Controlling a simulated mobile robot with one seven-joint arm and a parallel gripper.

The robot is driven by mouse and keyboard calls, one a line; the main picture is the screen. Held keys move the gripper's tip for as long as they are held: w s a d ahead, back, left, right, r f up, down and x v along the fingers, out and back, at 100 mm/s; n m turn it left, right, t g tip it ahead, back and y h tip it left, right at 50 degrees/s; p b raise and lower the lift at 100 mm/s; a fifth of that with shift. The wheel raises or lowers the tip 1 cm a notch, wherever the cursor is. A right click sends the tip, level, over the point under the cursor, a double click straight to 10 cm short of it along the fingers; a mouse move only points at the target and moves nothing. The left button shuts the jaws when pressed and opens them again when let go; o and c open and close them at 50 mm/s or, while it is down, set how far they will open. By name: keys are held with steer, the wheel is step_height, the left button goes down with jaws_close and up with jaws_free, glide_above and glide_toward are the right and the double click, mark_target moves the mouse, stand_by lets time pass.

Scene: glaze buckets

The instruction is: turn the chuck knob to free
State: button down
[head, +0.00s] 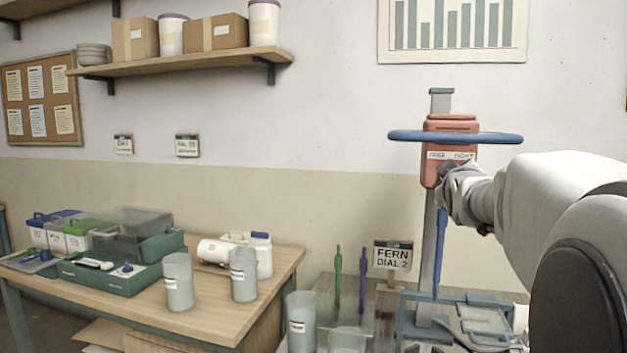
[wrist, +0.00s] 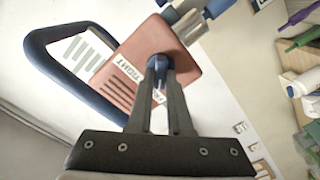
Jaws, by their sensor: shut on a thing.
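The chuck knob (wrist: 157,61) is small and dark blue on the face of a red-orange mixer head (wrist: 128,76). The head sits on an upright column in the head view (head: 450,128). My gripper (wrist: 159,72) is shut on the knob, with both fingertips against its sides. In the head view my gripper (head: 447,178) covers the knob at the lower part of the red head. A label reading TIGHT shows beside the knob in the wrist view; a second label is partly hidden behind the fingers. The knob's pointing direction is unclear.
A blue handle bar (head: 455,137) crosses the red head just above my gripper. A sign reading FERN DIAL 2 (head: 393,255), green (head: 337,280) and purple (head: 362,280) tools and a grey cup (head: 301,322) stand lower left. A wooden table (head: 225,318) holds cups and bins.

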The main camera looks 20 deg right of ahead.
stand_by(0.4)
steer(key=c, duration=0.8)
jaws_free()
steer(key=shift+c, duration=0.2)
steer(key=shift+s, duration=0.1)
